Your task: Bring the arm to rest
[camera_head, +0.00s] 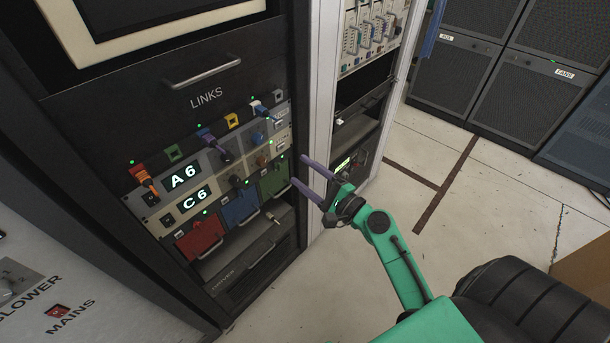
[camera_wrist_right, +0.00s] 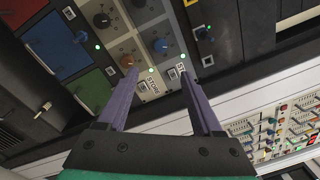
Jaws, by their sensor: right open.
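My right arm (camera_head: 403,268) is green and comes in from the lower right in the head view. Its gripper (camera_head: 305,172) has two purple fingers, spread apart and empty, in front of the right edge of the LINKS panel (camera_head: 165,195). In the right wrist view the open fingers (camera_wrist_right: 157,75) point toward the panel, with a STORE label (camera_wrist_right: 153,88) and a small switch (camera_wrist_right: 173,72) showing between them. I see no contact with the panel. My left gripper is not in view.
The LINKS rack has a handle (camera_head: 202,74), knobs, colored plugs and red (camera_head: 199,236), blue (camera_head: 240,207) and green (camera_head: 272,178) flaps. A white rack post (camera_head: 325,85) stands close to the gripper. Dark cabinets (camera_head: 455,75) stand at the back right. Pale floor (camera_head: 480,210) lies open between.

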